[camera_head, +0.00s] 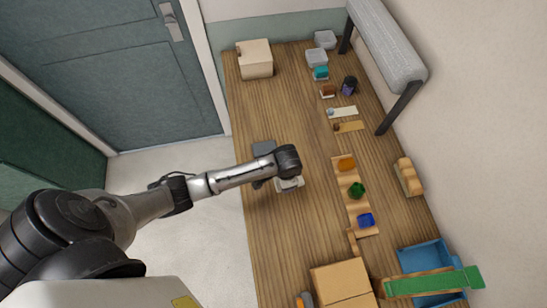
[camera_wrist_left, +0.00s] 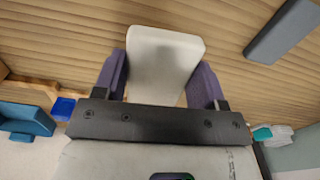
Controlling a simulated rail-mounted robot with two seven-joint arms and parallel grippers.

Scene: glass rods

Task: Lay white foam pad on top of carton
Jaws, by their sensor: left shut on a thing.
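The white foam pad (camera_wrist_left: 165,62) is held between the two purple fingers of my left gripper (camera_wrist_left: 163,80) in the left wrist view. My left gripper also shows in the head view (camera_head: 289,185), over the middle of the wooden table, where the arm partly hides it. How high the pad is above the table is hard to tell. A brown cardboard carton (camera_head: 341,279) stands at the bottom of the head view, below and right of my left gripper and apart from it. My right gripper is not in view.
A dark grey block (camera_head: 264,147) lies just beyond my left gripper. A wooden strip with orange, green and blue pieces (camera_head: 365,220) lies to the right. A blue bin (camera_head: 425,257) with a green ramp (camera_head: 440,283) is at the lower right. A cream box (camera_head: 255,58) stands far left.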

